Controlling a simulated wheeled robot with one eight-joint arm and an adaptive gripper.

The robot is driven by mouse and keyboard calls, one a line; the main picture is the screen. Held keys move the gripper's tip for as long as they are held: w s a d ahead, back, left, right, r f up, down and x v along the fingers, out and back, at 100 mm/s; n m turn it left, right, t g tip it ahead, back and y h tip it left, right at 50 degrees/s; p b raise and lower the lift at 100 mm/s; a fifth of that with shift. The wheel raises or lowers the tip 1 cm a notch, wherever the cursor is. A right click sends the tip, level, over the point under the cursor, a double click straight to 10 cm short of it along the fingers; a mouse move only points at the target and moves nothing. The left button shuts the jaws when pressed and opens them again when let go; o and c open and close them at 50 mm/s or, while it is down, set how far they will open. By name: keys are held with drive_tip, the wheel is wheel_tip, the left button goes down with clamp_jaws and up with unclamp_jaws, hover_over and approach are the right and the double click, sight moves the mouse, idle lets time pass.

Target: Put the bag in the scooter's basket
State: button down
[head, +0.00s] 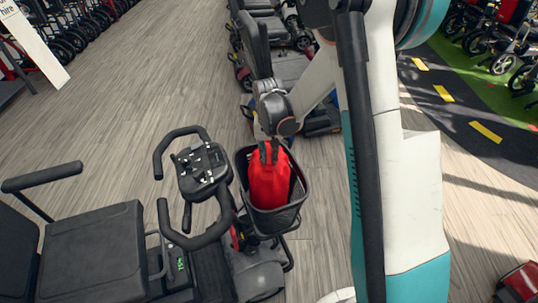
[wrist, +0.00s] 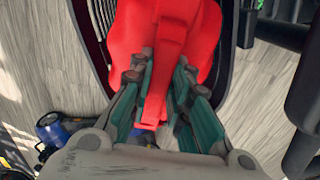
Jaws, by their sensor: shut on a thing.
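The red bag (head: 269,182) is in the black basket (head: 301,203) at the front of the scooter (head: 108,247) in the head view. Its lower part is hidden by the basket walls. My gripper (head: 268,150) is at the top of the bag and shut on it. In the wrist view, the bag (wrist: 185,25) is between the basket walls, and its strap runs between the fingers of my gripper (wrist: 165,75). I cannot tell whether the bag rests on the basket floor.
The scooter's handlebar (head: 201,175) stands just left of the basket. More parked scooters (head: 255,50) line the back, and wheelchairs (head: 75,30) stand at the far left. The wood-look floor (head: 120,110) at left is clear.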

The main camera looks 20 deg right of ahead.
drive_tip(key=c, duration=1.5)
unclamp_jaws()
wheel_tip(320, 180, up, 12)
drive_tip(key=p, duration=0.4)
drive_tip(key=s+r+n+t, duration=0.2)
drive_tip(key=s+r+t, duration=0.1)
drive_tip(key=s+r, duration=0.8)
drive_tip(key=s+r+t, duration=0.1)
drive_tip(key=s, duration=0.3)
drive_tip(key=s+r+n+t, duration=0.1)
drive_tip(key=s, duration=0.3)
drive_tip(key=s+r+t, duration=0.2)
drive_tip(key=s, duration=0.2)
drive_tip(key=shift+r+n, duration=0.1)
drive_tip(key=shift+n, duration=0.3)
drive_tip(key=shift+c, duration=0.5)
